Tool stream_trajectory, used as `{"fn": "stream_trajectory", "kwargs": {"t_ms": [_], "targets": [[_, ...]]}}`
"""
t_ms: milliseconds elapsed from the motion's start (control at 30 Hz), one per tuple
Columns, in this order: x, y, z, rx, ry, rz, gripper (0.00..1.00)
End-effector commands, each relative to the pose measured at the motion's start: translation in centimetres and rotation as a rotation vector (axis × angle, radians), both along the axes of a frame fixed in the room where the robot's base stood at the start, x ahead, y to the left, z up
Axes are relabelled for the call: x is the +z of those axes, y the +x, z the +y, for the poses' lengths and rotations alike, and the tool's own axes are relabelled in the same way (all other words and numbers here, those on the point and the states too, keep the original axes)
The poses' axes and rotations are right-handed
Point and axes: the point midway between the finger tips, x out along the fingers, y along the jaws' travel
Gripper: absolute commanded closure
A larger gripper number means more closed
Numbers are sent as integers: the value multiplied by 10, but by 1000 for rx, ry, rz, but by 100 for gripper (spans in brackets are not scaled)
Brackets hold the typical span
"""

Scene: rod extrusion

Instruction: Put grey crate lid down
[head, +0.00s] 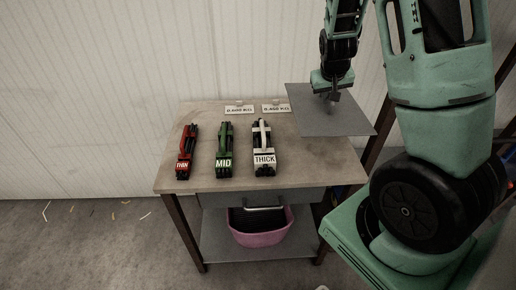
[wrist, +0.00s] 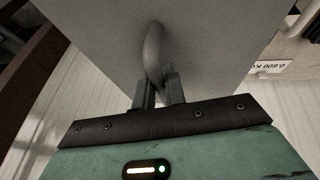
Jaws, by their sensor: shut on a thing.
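The grey crate lid (head: 325,115) is a flat grey sheet hanging over the right end of the table in the head view. In the wrist view the lid (wrist: 210,40) fills the upper middle, with a curved grey handle (wrist: 152,50) standing out from it. My gripper (head: 330,97) is above the lid in the head view. In the wrist view its fingers (wrist: 160,88) are shut on the lid's handle. The lid appears to be held above the table top; the exact gap underneath is hidden. The crate that it belongs to cannot be made out.
The wooden table (head: 205,113) bears red THIN (head: 186,150), green MID (head: 224,150) and white THICK (head: 262,148) tools. Two weight signs (head: 239,110) stand at the back. A pink basket (head: 261,230) sits on the lower shelf. The table's left front is clear.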

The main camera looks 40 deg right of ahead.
Motion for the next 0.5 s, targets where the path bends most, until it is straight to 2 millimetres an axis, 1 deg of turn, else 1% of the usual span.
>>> {"fn": "stream_trajectory", "kwargs": {"t_ms": [33, 100, 200, 367, 500], "targets": [[-24, 0, 0, 0, -1, -1, 100], [-36, 0, 0, 0, -1, -1, 100], [-47, 0, 0, 0, -1, -1, 100], [-58, 0, 0, 0, 0, 0, 100], [-80, -1, -1, -2, 1, 3, 100]]}}
